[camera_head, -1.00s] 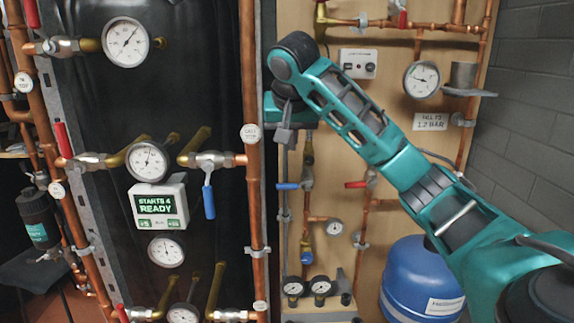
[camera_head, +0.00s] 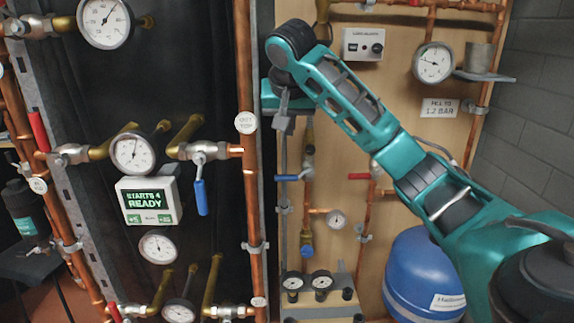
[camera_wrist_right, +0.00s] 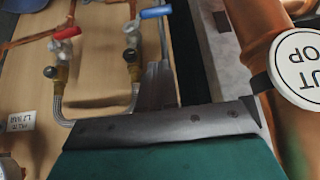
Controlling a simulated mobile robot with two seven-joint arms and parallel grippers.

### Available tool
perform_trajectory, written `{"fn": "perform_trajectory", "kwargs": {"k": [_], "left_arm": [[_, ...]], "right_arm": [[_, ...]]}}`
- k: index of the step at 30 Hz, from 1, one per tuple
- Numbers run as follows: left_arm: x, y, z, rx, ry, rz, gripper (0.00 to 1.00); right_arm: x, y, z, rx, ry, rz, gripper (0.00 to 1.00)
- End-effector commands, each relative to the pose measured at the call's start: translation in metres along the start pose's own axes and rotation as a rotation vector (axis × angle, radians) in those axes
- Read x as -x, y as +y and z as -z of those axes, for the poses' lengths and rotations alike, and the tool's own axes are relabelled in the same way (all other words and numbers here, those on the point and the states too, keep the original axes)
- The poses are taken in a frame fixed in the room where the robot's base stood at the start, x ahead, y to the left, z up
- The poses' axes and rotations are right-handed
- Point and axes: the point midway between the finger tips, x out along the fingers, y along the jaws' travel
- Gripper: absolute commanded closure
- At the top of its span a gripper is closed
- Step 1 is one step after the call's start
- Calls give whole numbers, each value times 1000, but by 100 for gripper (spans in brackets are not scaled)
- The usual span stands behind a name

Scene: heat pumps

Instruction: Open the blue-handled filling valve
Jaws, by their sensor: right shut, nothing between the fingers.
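A horizontal blue handle (camera_head: 287,178) sits on a valve on a copper pipe on the wooden board. In the right wrist view a blue handle (camera_wrist_right: 156,12) shows at the top, on a brass valve with a braided hose. A second blue handle (camera_head: 202,197) hangs down from a valve on the dark panel; which one is the filling valve is not labelled. My right gripper (camera_head: 284,122) is shut and empty, above the board's blue handle in the picture and apart from it. Its dark fingers (camera_wrist_right: 158,85) also show in the wrist view. My left gripper is out of view.
A copper pipe (camera_head: 248,190) with a round white tag (camera_head: 246,123) runs close to my right gripper. A red handle (camera_head: 359,176) is right of the board's blue one. A blue tank (camera_head: 425,270) stands under my right arm. Gauges (camera_head: 134,152) and a display (camera_head: 149,202) are left.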

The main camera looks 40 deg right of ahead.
Motion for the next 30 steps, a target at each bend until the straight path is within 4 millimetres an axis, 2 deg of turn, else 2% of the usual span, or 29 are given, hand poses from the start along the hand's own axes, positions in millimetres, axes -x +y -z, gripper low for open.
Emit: {"fn": "perform_trajectory", "kwargs": {"k": [9, 13, 21, 30], "left_arm": [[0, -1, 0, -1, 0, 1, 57], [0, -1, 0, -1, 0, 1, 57], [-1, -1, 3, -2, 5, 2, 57], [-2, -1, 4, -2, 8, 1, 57]], "right_arm": [[-68, 2, -1, -1, -5, -5, 100], [-92, 2, -4, 2, -4, -6, 100], [-111, 1, -26, 1, -1, -3, 100], [-114, 1, -29, 0, 0, -1, 100]]}}
